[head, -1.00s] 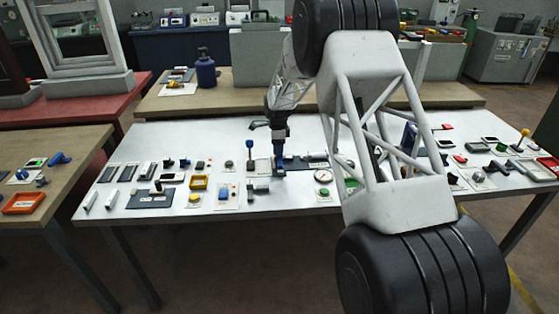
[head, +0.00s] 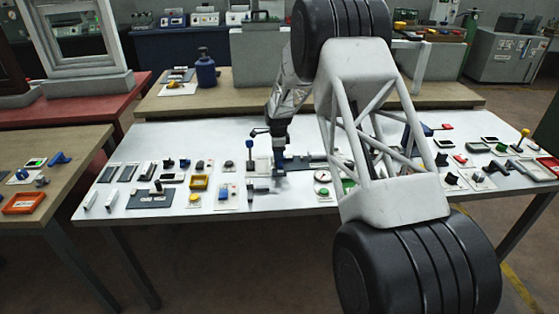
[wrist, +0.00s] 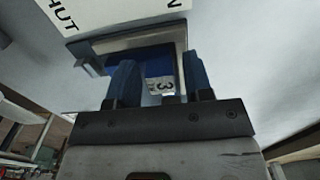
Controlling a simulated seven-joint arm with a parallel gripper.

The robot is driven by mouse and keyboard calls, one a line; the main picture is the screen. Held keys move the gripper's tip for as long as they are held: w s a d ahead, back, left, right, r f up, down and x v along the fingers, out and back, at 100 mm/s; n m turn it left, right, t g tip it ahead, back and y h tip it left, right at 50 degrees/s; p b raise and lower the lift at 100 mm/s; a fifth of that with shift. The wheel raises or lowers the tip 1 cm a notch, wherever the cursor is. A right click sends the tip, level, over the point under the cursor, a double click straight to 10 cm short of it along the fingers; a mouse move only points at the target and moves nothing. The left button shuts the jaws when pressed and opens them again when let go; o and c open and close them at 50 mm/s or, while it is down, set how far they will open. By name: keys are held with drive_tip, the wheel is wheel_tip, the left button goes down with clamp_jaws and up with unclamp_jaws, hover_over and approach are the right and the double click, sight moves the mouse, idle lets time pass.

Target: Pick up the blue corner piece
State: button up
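My gripper (head: 279,170) points down over the middle of the white table, near its front half. In the wrist view its two blue fingers (wrist: 160,82) stand well apart. Beyond and between them is a grey-edged holder with a blue inside (wrist: 155,60) and a small label marked 3. I cannot tell whether the fingers touch it. A blue angled piece (head: 61,158) lies on the wooden table at the left. Another blue piece (head: 409,133) stands on the right of the white table, partly behind my arm. I cannot tell which is the blue corner piece.
The white table (head: 290,203) carries many small parts, switches and buttons. An orange tray (head: 23,203) lies on the left table. A white lettered card (wrist: 110,12) is close ahead in the wrist view.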

drive_tip(key=c, duration=0.8)
drive_tip(key=shift+o, duration=0.2)
drive_tip(key=shift+r, duration=0.15)
drive_tip(key=shift+r, duration=0.6)
wheel_tip(320, 180, up, 2)
drive_tip(key=shift+r, duration=0.1)
drive_tip(key=s, duration=0.5)
drive_tip(key=s+d+r, duration=0.1)
drive_tip(key=s, duration=1)
drive_tip(key=shift+d+r, duration=0.15)
drive_tip(key=shift+d, duration=0.15)
